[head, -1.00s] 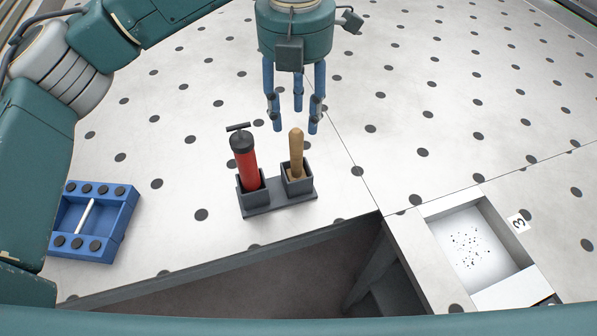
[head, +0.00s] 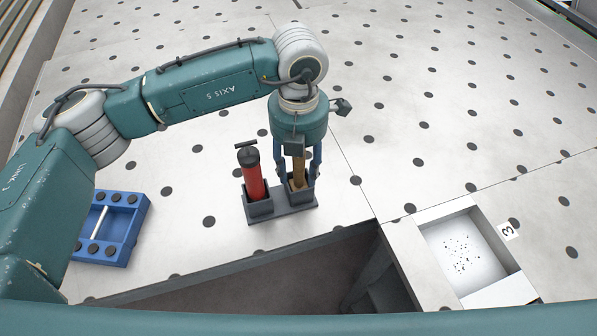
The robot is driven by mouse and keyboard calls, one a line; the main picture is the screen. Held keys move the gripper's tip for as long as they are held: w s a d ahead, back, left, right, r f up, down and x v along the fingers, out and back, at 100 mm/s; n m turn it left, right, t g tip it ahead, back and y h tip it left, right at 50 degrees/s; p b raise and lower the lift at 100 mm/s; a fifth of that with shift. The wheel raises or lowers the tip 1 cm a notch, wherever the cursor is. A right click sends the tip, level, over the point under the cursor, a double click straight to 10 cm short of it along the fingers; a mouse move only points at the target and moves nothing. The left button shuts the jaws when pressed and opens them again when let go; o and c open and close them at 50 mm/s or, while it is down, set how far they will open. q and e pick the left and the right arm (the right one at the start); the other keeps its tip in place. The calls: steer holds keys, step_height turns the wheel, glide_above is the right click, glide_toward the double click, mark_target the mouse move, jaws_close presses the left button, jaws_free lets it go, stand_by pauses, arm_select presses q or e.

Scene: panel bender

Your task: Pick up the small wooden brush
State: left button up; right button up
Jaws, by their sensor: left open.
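The small wooden brush (head: 299,173) stands upright in the right cup of a dark grey two-cup holder (head: 284,215) on the table. Its tan handle shows between my gripper's fingers, and its top is hidden by the gripper body. My left gripper (head: 301,184) is pointing down over the brush, open, with its blue fingers around the handle and reaching down near the cup's rim. I cannot tell whether any finger touches the handle. My right gripper is not in view.
A red pump-like tool (head: 253,177) with a black handle stands in the left cup, close beside my gripper. A blue tray (head: 128,228) lies at left. A white bin (head: 468,252) with dark specks is at right, beside a dark opening in the table.

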arm_select(q)
jaws_close()
steer(key=shift+w+r, duration=0.1)
